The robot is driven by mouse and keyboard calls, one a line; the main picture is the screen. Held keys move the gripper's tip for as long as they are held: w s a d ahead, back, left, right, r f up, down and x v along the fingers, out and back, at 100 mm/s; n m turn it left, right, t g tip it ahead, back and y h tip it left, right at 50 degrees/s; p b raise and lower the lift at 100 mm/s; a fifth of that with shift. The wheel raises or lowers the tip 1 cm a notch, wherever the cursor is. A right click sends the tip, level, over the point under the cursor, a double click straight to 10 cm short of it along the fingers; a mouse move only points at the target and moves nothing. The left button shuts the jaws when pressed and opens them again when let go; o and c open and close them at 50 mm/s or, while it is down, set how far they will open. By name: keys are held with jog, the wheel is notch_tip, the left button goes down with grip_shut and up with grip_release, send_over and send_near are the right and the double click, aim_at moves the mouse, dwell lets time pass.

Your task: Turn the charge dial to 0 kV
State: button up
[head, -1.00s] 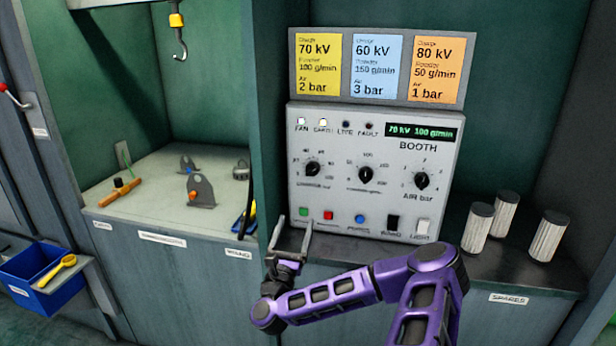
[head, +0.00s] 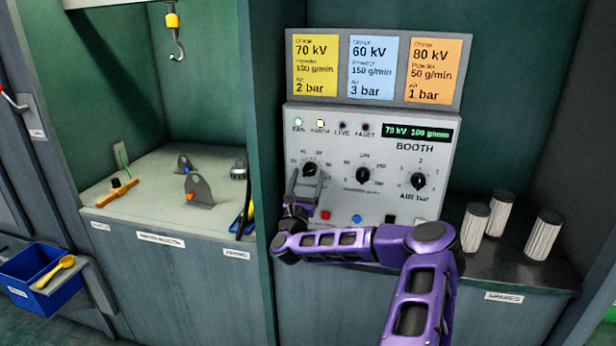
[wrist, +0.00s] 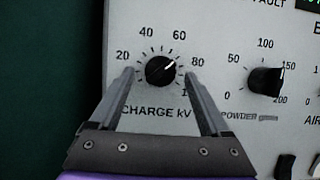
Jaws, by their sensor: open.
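The charge dial (wrist: 161,70) is a black round knob with a white pointer line, on the grey booth panel (head: 430,165). In the wrist view its pointer aims up and right, between the 60 and 80 marks. "CHARGE kV" is printed below it. My gripper (wrist: 160,75) is open, with one finger on each side of the dial; I cannot tell whether the fingers touch it. In the head view the dial (head: 310,169) shows just above my gripper (head: 308,180), which hides part of the panel below it. The display (head: 417,132) reads 70 kV, 100 g/min.
The powder dial (wrist: 265,81) is close on the right, with the air dial (head: 418,181) beyond it. Buttons and switches line the panel's bottom. White cylindrical filters (head: 543,235) stand on the right counter. A green wall (head: 262,120) is at the panel's left.

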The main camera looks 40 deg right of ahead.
jog(key=shift+w+d+r, duration=0.15)
jog(key=shift+w+d, duration=0.1)
grip_shut()
dwell(0.3)
jog(key=shift+n, duration=0.3)
